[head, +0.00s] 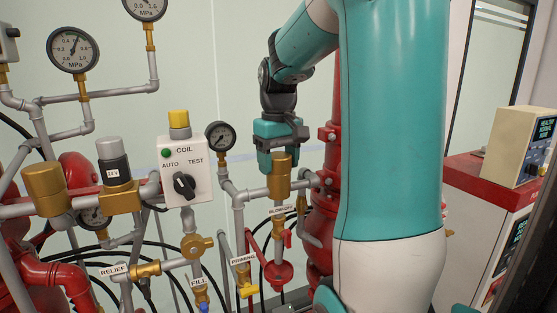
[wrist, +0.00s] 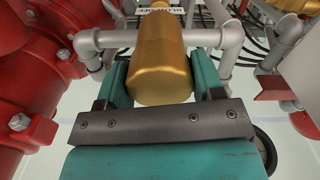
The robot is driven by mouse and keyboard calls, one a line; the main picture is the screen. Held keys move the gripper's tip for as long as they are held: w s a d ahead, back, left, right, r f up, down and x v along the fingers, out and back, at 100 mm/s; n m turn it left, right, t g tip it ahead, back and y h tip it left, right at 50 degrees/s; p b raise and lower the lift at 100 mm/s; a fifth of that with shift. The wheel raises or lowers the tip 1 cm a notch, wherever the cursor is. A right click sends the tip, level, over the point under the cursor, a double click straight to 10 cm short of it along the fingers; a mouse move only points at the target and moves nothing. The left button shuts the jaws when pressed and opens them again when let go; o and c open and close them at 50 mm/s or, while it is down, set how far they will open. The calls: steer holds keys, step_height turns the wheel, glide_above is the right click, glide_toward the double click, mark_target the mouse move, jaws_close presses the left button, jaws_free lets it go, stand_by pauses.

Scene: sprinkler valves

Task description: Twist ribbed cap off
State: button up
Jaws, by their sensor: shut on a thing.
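The cap is a brass-coloured cylinder (head: 281,172) on the grey pipework above the label reading BLOW-OFF, right of the middle in the head view. In the wrist view the brass cylinder (wrist: 161,65) fills the space between two teal fingers; its side looks smooth there and I cannot make out ribs. My gripper (head: 279,162) comes from above and is shut on the cylinder. In the wrist view my gripper (wrist: 160,78) has a finger against each side. The cylinder is still in line with the pipe; its threads are hidden.
A small gauge (head: 220,137) stands close left of my gripper. The control box (head: 186,172) with an AUTO/TEST knob is further left. A red pipe column (head: 328,205) stands close on the right.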

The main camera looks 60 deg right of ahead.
steer(key=shift+n, duration=0.7)
steer(key=n, duration=0.3)
steer(key=shift+p, duration=0.4)
steer(key=n, duration=0.3)
steer(key=shift+p, duration=0.35)
steer(key=shift+n, duration=0.3)
steer(key=n, duration=0.3)
steer(key=shift+p, duration=0.4)
